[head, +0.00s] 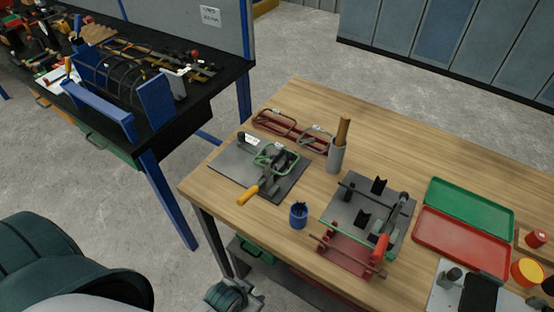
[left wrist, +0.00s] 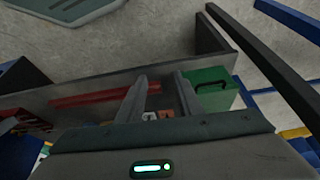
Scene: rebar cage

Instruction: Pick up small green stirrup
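A small green stirrup (head: 277,158) lies on a dark grey plate (head: 229,166) at the left end of the wooden table in the head view. It sits around or against the dark parts of a yellow-handled tool on that plate; which of these I cannot tell. My left gripper (head: 248,293) is low at the bottom of the head view, in front of the table edge and well away from the stirrup. In the left wrist view its two fingers (left wrist: 163,88) stand apart with nothing between them. The stirrup does not show in the left wrist view. My right gripper is not in view.
A red stirrup (head: 272,124) and a greyish stirrup (head: 316,138) lie behind the plate. A grey cup (head: 337,157) and a blue cup (head: 298,216) stand to its right. A second bending plate (head: 363,187) and green and red trays (head: 470,208) are farther right. A green box (left wrist: 215,90) is below.

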